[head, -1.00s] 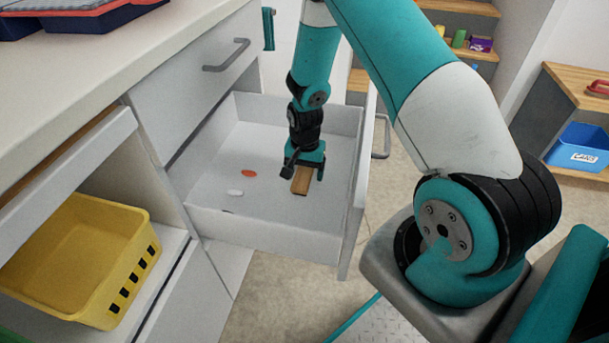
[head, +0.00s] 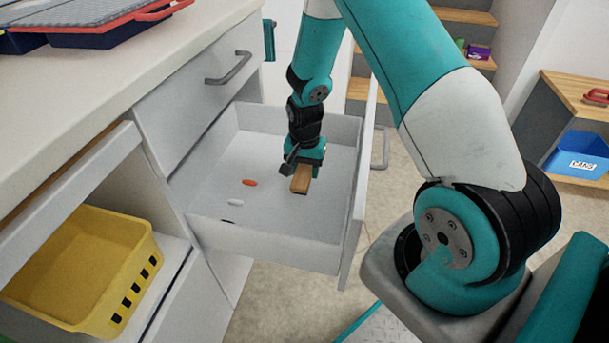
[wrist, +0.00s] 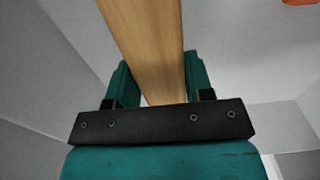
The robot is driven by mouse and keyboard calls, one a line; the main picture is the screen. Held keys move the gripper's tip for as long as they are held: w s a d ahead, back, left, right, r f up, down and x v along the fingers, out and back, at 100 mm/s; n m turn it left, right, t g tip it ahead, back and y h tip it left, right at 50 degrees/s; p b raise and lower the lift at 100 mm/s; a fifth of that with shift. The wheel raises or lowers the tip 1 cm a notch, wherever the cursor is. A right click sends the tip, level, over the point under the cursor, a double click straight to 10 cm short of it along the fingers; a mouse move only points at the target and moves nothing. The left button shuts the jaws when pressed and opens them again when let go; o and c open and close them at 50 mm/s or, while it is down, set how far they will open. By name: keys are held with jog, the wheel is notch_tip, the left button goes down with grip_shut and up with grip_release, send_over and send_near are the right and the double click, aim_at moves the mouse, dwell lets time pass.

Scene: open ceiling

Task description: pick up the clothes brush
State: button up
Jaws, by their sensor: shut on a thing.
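The clothes brush (head: 301,182) shows as a light wooden block in the open white drawer (head: 278,241). My gripper (head: 305,172) points down into the drawer and is shut on the brush. In the wrist view the wooden brush (wrist: 148,45) runs between the two teal fingers of my gripper (wrist: 155,85). Its far end runs out of the picture, and its bristles are not visible. I cannot tell whether the brush touches the drawer floor.
An orange oval thing (head: 250,183) and a white oval thing (head: 236,202) lie on the drawer floor, left of the brush. Drawer walls surround my gripper. A yellow basket (head: 85,265) stands in the lower left shelf. A blue bin (head: 577,157) is at the right.

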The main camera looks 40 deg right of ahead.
aim_at(305, 167)
notch_tip(305, 167, up, 16)
jog(key=p, duration=0.3)
